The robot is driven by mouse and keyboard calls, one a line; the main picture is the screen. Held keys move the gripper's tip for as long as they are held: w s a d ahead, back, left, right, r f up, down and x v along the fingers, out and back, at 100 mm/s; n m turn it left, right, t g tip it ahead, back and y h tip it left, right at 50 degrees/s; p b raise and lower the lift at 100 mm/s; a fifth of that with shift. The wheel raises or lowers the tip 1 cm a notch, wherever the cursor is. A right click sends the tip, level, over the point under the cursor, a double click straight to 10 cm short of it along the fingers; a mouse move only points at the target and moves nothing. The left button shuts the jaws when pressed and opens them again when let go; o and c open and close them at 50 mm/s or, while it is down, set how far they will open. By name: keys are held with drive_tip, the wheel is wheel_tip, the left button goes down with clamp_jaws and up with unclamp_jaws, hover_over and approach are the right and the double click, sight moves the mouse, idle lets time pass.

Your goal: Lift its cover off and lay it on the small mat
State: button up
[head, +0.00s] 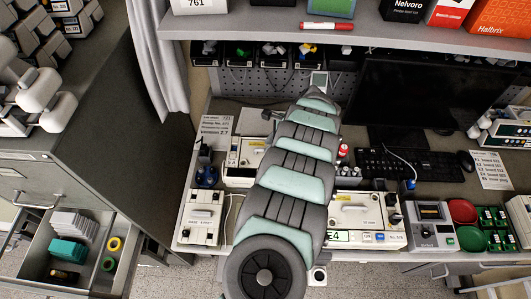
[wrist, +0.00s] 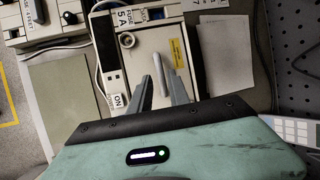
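A cream pump (wrist: 138,35) with a fuse label, an ON label and a yellow sticker lies below my gripper (wrist: 161,82) in the wrist view. Its flat cover carries a pale bar handle (wrist: 165,52). My gripper's two fingers are apart, close by this handle; I cannot tell whether they touch it. In the head view the same pump (head: 246,152) stands at the back left, partly behind my arm, and the fingertips are hidden. A plain grey-green rectangle (wrist: 60,95), which looks like the small mat, lies beside the pump in the wrist view.
Another cream pump (head: 202,217) stands at the front left. More equipment (head: 358,215) is right of my arm. A keyboard (head: 412,166), a monitor (head: 410,100) and red and green bowls (head: 462,211) fill the right side. A shelf (head: 380,30) overhangs the back.

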sight(263, 149)
drive_tip(key=x, duration=0.3)
drive_tip(key=shift+a+f, duration=0.1)
drive_tip(key=shift+a, duration=0.15)
drive_tip(key=shift+w+a+f, duration=0.1)
drive_tip(key=shift+a+f, duration=0.2)
drive_tip(key=shift+f, duration=0.1)
drive_tip(key=shift+c, duration=0.4)
clamp_jaws()
